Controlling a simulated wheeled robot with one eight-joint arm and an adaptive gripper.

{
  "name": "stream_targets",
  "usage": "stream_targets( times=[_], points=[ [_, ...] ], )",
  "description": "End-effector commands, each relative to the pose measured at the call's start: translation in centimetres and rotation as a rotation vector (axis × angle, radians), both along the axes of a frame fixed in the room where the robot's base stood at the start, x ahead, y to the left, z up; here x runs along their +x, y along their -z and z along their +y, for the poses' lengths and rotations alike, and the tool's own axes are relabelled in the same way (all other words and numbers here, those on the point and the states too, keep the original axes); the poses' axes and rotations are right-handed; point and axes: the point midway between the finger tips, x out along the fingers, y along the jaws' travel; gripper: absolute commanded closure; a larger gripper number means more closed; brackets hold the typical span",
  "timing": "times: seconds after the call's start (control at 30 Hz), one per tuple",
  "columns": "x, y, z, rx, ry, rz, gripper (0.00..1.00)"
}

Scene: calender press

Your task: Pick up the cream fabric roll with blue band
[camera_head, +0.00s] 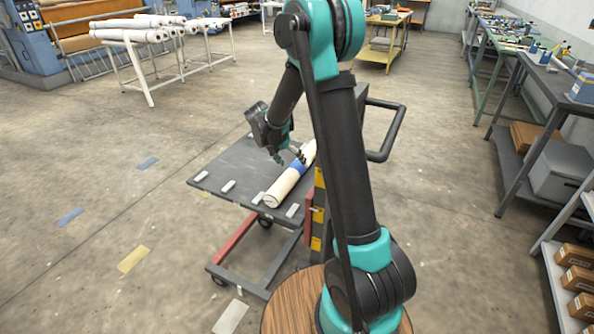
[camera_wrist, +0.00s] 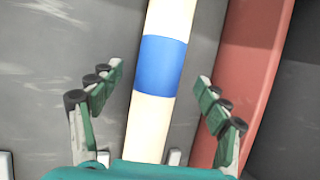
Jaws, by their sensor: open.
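The cream fabric roll (camera_head: 282,187) lies on the dark top of a cart (camera_head: 235,172) in the head view, with its far part hidden behind my arm. Its blue band (camera_head: 299,166) shows near the middle. My gripper (camera_wrist: 160,82) is open, with one finger on each side of the roll and a gap to both. In the head view my gripper (camera_head: 290,157) is over the roll at the blue band.
The cart has a black push handle (camera_head: 392,135) on its right and pale blocks (camera_head: 228,186) along its edges. A red part (camera_wrist: 255,70) stands right of the roll in the wrist view. A white rack with rolls (camera_head: 135,35) stands at the back left; benches line the right.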

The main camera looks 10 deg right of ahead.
Motion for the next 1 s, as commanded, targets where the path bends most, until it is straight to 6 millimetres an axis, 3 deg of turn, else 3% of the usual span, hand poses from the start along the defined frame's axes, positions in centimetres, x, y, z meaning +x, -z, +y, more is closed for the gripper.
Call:
stream_targets(
  times=[0.2,0.43,1.0],
  points=[
    [0.6,2.4,-1.3,0.001,0.001,-0.001,0.24],
    [0.6,2.5,-1.4,0.000,-0.001,-0.001,0.25],
    [0.6,2.5,-1.3,-0.001,0.000,-0.001,0.94]
  ],
)
